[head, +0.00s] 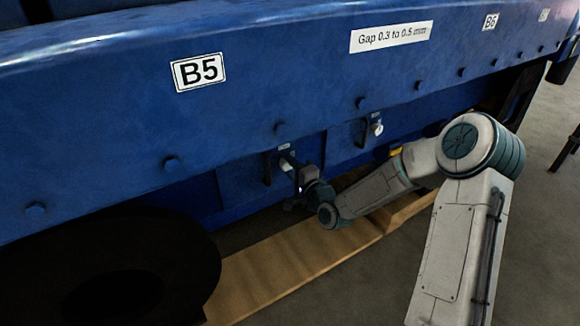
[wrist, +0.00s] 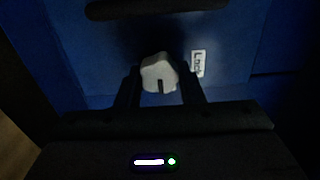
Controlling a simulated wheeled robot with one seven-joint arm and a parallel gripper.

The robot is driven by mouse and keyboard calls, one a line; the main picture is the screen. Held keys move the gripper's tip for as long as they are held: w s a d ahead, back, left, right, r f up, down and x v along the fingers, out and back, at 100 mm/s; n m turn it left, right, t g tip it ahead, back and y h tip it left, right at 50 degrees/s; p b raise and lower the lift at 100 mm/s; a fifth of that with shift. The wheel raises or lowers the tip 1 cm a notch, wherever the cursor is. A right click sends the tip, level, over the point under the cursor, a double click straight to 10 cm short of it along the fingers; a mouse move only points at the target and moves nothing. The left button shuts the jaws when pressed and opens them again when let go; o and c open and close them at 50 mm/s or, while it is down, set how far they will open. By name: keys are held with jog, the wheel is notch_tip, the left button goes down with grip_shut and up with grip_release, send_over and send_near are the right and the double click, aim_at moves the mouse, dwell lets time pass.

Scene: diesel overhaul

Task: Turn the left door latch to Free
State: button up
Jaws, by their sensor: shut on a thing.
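The left door latch (wrist: 158,70) is a pale knob with a dark slot on the blue door (wrist: 95,65) in the wrist view. My gripper (wrist: 160,88) has one finger on each side of the knob and is shut on it. A white label reading Lock (wrist: 197,63) is right of the knob, its text turned sideways. The slot points towards the bottom of the wrist view. In the head view the latch (head: 286,163) is a small light shape, partly hidden by my gripper (head: 297,176). I see no Free mark.
A dark bar handle (head: 267,168) is left of the latch; a handle also shows atop the wrist view (wrist: 155,8). A second latch (head: 376,128) is on the door to the right. The blue engine side (head: 300,80) overhangs the doors. A tan board (head: 290,262) lies below.

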jog(key=o, duration=1)
jog(key=p+v, duration=0.2)
jog(key=v, duration=1.2)
jog(key=shift+a, duration=0.1)
